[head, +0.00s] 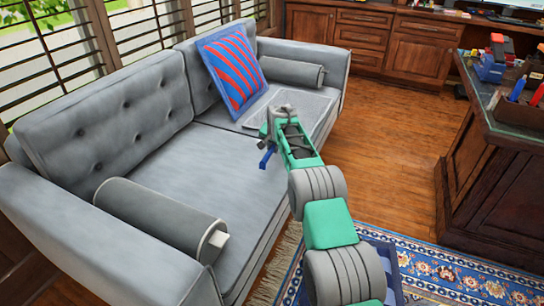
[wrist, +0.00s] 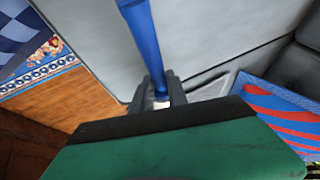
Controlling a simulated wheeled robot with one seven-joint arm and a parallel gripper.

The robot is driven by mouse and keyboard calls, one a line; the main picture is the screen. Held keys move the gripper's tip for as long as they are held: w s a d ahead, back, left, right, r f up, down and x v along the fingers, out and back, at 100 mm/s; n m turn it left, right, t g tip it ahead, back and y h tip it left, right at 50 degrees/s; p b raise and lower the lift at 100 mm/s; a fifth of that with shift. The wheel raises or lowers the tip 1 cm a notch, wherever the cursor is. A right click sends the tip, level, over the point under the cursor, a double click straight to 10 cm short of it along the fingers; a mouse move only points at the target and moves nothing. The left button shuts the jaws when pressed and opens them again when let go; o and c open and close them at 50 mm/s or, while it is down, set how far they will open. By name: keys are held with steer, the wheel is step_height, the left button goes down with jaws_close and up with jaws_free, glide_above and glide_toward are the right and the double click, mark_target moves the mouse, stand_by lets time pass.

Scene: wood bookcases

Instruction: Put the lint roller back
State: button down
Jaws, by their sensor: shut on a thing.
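The lint roller shows as a blue handle (wrist: 143,40) held in my gripper (wrist: 160,92). The dark fingers are closed around it, and a small white part shows between them. The handle runs toward the top of the wrist view and is cut off there. In the head view the blue end (head: 267,158) hangs below my gripper (head: 277,120), above the sofa seat. The sticky roller head is not clearly seen. A flat light-grey tray-like panel (head: 318,103) lies on the far part of the seat, partly hidden by my gripper; its edge (wrist: 217,85) shows in the wrist view.
The grey sofa (head: 120,95) has two bolsters (head: 160,215) (head: 292,72) and a red-and-blue striped cushion (head: 230,70) near the panel. A dark desk (head: 500,175) with clutter stands at right. Wooden floor (head: 395,150) is clear between them. A patterned rug (head: 440,270) lies in front.

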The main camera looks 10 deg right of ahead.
steer(key=x, duration=0.1)
steer(key=b+x, duration=0.1)
steer(key=x, duration=0.1)
steer(key=shift+s+a+f, duration=0.15)
steer(key=shift+s+f, duration=0.05)
steer(key=shift+f, duration=0.05)
steer(key=shift+f+b, duration=0.3)
steer(key=shift+f, duration=0.25)
steer(key=c, duration=0.7)
jaws_free()
steer(key=shift+o, duration=0.2)
steer(key=shift+f, duration=0.1)
